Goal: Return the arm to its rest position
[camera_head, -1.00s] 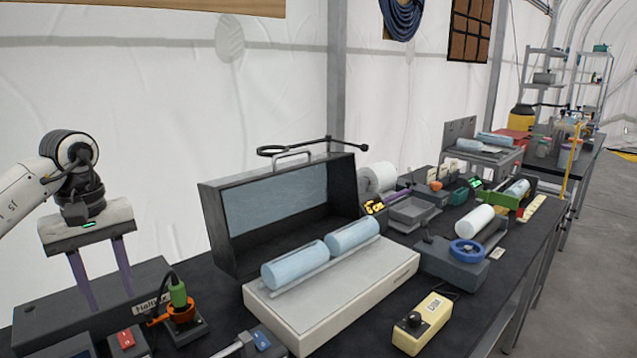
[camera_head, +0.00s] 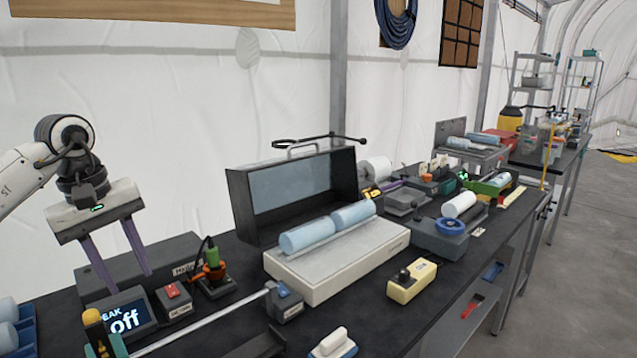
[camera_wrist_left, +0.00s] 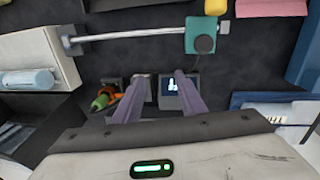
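My left gripper (camera_head: 119,260) is at the left of the head view, with its two purple fingers pointing down and spread apart. Nothing is between the fingers. It hangs over the left part of the bench, close to a dark grey box (camera_head: 140,268) and above a small screen reading "off" (camera_head: 124,318). In the left wrist view, the fingers (camera_wrist_left: 154,88) are apart, with the small screen (camera_wrist_left: 178,90) and a grey switch box beneath them. My right gripper is in neither view.
A grey-white case with an open dark lid (camera_head: 240,205) holds two blue rolls (camera_head: 308,234). A red-switch box (camera_head: 174,300), an orange plug with green handle (camera_head: 212,264), a metal rod (camera_head: 200,320) and a yellow control box (camera_head: 412,280) stand around it. Blue rolls (camera_head: 8,325) sit far left.

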